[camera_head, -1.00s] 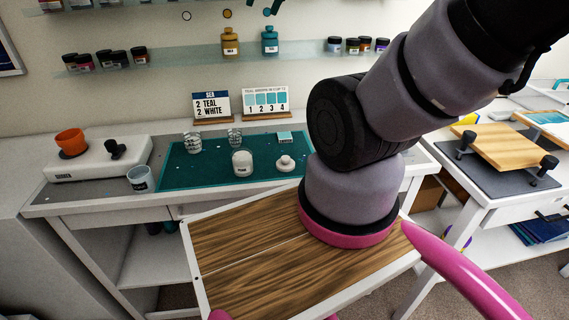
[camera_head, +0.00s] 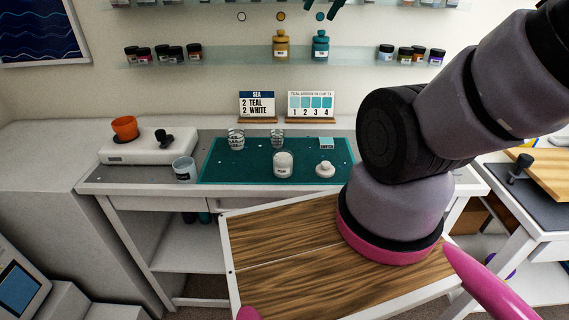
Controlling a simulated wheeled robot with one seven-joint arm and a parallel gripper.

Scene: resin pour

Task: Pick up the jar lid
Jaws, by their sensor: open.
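The jar lid (camera_head: 325,170) is a small white round lid with a knob on top. It lies on the teal mat (camera_head: 225,172), near its front right part. A clear jar with white contents (camera_head: 283,164) stands just left of the lid, apart from it. My gripper (camera_head: 323,7) shows only as two dark fingertips at the top edge, spread apart with nothing seen between them. It is far above the lid in the picture; the rest of it is out of frame.
Sign cards (camera_head: 311,105) stand at the back. A scale with an orange cup (camera_head: 125,128) and a labelled cup (camera_head: 184,169) are left. My arm covers the right side.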

